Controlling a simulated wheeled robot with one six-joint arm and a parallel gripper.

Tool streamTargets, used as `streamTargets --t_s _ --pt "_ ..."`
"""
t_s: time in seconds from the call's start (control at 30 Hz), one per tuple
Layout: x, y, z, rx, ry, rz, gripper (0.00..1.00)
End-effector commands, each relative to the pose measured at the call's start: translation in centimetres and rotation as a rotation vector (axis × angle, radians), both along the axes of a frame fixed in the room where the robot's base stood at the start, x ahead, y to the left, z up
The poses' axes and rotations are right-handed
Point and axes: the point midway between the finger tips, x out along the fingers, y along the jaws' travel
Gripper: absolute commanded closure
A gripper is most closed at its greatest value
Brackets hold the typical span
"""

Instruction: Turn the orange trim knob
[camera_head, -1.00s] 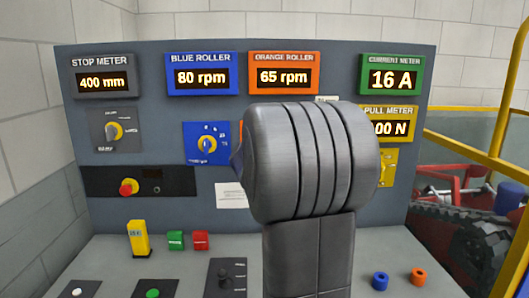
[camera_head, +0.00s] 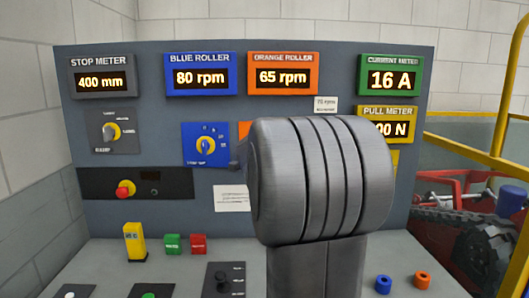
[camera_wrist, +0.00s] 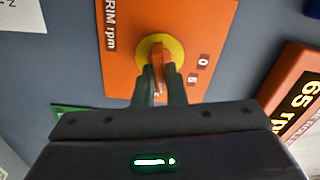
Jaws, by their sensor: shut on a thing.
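The orange trim knob (camera_wrist: 157,60) shows in the wrist view on a yellow disc, on an orange plate (camera_wrist: 190,22) lettered "RIM rpm". My gripper (camera_wrist: 160,78) has its two dark fingers closed on either side of the knob. In the head view my grey arm hides the knob and my gripper; only a corner of the orange plate (camera_head: 244,130) shows. The orange roller meter (camera_head: 283,76) reads 65 rpm; part of it also shows in the wrist view (camera_wrist: 296,95).
A red knob (camera_head: 125,190) sits farther left. A yellow block (camera_head: 134,242) and small green and red blocks stand on the desk.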

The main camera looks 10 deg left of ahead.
Motion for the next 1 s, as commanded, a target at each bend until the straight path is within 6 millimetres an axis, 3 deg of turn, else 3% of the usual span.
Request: streamTargets --t_s 0.4,0.97,1.0 --pt "0.00 -0.04 -0.12 0.181 0.052 -0.001 1.00" --pt "0.00 -0.04 -0.13 0.204 0.059 -0.001 1.00" --pt "0.00 -0.04 -0.13 0.204 0.059 -0.001 0.81"
